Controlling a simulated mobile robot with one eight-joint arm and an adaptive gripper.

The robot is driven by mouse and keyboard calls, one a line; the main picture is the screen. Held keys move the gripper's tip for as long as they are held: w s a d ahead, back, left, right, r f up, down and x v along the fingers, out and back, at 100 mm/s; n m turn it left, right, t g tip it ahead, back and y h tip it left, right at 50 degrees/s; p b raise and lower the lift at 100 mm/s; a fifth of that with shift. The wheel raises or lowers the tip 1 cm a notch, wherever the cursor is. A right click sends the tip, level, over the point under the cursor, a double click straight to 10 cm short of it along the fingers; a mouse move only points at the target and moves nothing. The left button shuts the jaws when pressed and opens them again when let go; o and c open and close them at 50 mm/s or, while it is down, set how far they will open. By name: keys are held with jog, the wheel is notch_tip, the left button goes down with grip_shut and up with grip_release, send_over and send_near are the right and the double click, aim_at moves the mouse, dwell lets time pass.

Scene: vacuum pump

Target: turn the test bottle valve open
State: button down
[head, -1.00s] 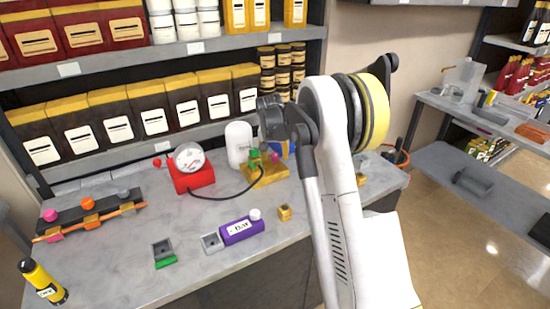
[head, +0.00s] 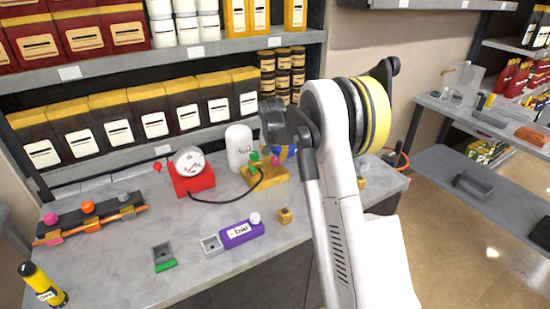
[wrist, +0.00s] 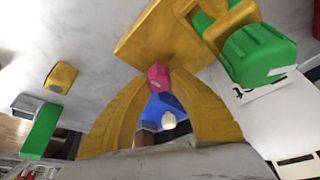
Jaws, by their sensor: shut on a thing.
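The yellow pump block (head: 259,180) sits at the back of the bench beside the white test bottle (head: 239,147), and carries green fittings (head: 254,156) and a magenta knob (head: 275,161). In the wrist view the block (wrist: 165,40), a green fitting (wrist: 258,52) and the bottle (wrist: 285,120) show close up. My gripper (wrist: 158,88) has its two yellow fingers closed in on both sides of the magenta knob (wrist: 158,77). In the head view my arm hides most of the gripper. I cannot tell how far the valve is turned.
A red gauge (head: 191,176) with a black hose stands left of the block. A purple bar-labelled piece (head: 241,232), a small yellow block (head: 285,216) and a green-and-grey piece (head: 164,257) lie in front. A blue part (wrist: 165,110) with a white knob lies past the fingers.

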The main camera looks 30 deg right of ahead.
jog(key=n+y+p, duration=0.1)
jog(key=n, duration=0.3)
jog(key=shift+y, duration=0.3)
jog(key=n+y, duration=0.1)
jog(key=n, duration=0.1)
jog(key=n+p, duration=0.1)
jog(key=n, duration=0.1)
jog(key=shift+n+t+y+p, duration=0.3)
jog(key=shift+y, duration=0.1)
jog(key=n+y+p, duration=0.1)
jog(key=n, duration=0.3)
jog(key=shift+y, duration=0.4)
jog(key=shift+n+g+y+p, duration=0.55)
jog(key=shift+n+g, duration=0.35)
jog(key=shift+n, duration=1.4)
jog(key=shift+f, duration=0.1)
jog(key=c, duration=1.1)
grip_release()
jog(key=shift+c, duration=0.2)
